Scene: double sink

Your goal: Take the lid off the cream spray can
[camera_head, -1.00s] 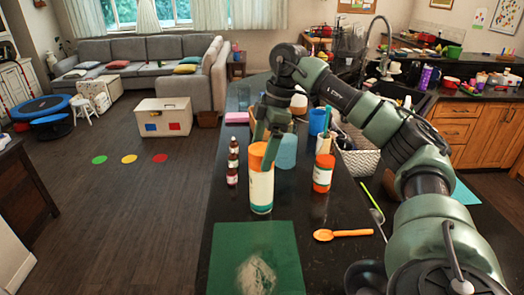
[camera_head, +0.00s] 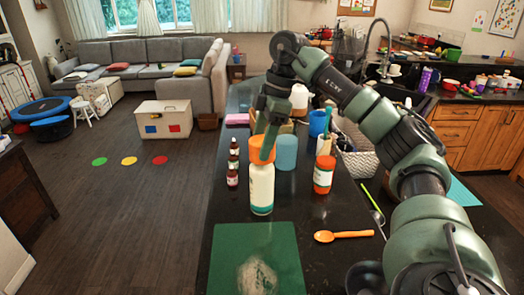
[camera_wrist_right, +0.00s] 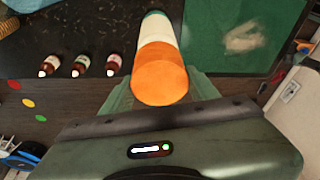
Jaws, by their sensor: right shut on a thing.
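The cream spray can (camera_head: 261,190) stands upright on the dark counter, with a teal band at its base. Its orange lid (camera_head: 262,149) is between the fingers of my right gripper (camera_head: 264,140), which is shut on it. The lid sits at the top of the can, slightly raised; I cannot tell whether a gap separates them. In the right wrist view the lid (camera_wrist_right: 160,78) fills the space between the fingers, with the can (camera_wrist_right: 157,32) beyond it. My left gripper is not in view.
Small brown bottles (camera_head: 232,178) stand left of the can. A teal cup (camera_head: 286,152) and a red-orange jar (camera_head: 323,178) stand to its right. A green mat (camera_head: 283,245) lies in front, with an orange spoon (camera_head: 343,236) beside it. Bare counter shows between jar and spoon.

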